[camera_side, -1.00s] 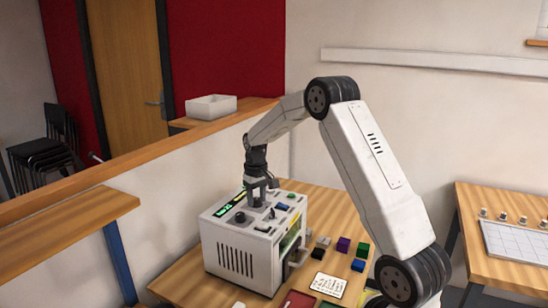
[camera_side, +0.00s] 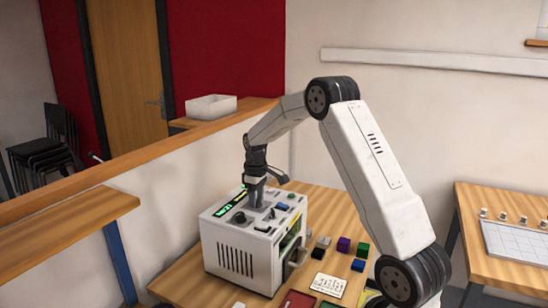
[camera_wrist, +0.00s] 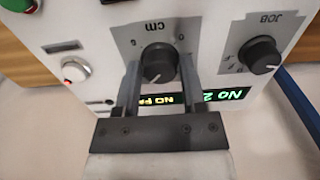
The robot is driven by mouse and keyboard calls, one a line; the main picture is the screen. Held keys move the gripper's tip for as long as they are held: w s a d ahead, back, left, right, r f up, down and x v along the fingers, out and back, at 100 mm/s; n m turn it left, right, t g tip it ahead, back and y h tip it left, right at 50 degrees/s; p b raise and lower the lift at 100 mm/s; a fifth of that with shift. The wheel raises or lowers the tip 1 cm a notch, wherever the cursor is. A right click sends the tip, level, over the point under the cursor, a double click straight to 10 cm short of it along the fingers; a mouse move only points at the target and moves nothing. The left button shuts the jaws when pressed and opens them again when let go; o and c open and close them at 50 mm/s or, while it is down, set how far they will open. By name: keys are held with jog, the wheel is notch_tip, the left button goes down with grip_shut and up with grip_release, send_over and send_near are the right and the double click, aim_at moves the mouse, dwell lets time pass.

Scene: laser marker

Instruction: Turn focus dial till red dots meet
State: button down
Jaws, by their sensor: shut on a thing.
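The laser marker (camera_side: 228,255) is a white box with vents and a sloped control top, standing on a wooden table. In the wrist view, a black dial (camera_wrist: 158,66) with a pale pointer line sits on a grey plate lettered "cm". My gripper (camera_wrist: 160,72) is shut on this dial, one finger on each side. A second black dial (camera_wrist: 259,54) on a plate lettered "JOB" is to the right. In the side view my gripper (camera_side: 257,200) is down at the marker's top, its fingertips hard to make out. I see no red dots in either view.
In the wrist view, an amber display (camera_wrist: 157,100) and a green display (camera_wrist: 225,95) are partly hidden by the fingers. A white button (camera_wrist: 75,70) is at left. Small coloured blocks (camera_side: 343,244) and a white card (camera_side: 328,287) lie right of the marker.

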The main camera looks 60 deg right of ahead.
jog(key=shift+c, duration=0.9)
grip_release()
jog(key=shift+r, duration=0.15)
jog(key=shift+r, duration=3.85)
jog(key=shift+a+f, duration=0.15)
jog(key=shift+a, duration=0.4)
jog(key=shift+t, duration=0.3)
jog(key=a, duration=0.2)
jog(key=a+f, duration=0.1)
jog(key=a, duration=0.1)
jog(key=a+f, duration=0.1)
jog(key=a, duration=0.2)
jog(key=shift+s+a, duration=0.1)
jog(key=shift+s, duration=0.3)
jog(key=s+a+f+t, duration=0.1)
jog(key=s+a+f, duration=0.2)
jog(key=s+a, duration=0.4)
jog(key=s+a+f+t, duration=0.1)
jog(key=s+a+f, duration=0.3)
jog(key=s+a, duration=0.4)
jog(key=a, duration=0.4)
jog(key=shift+f, duration=0.15)
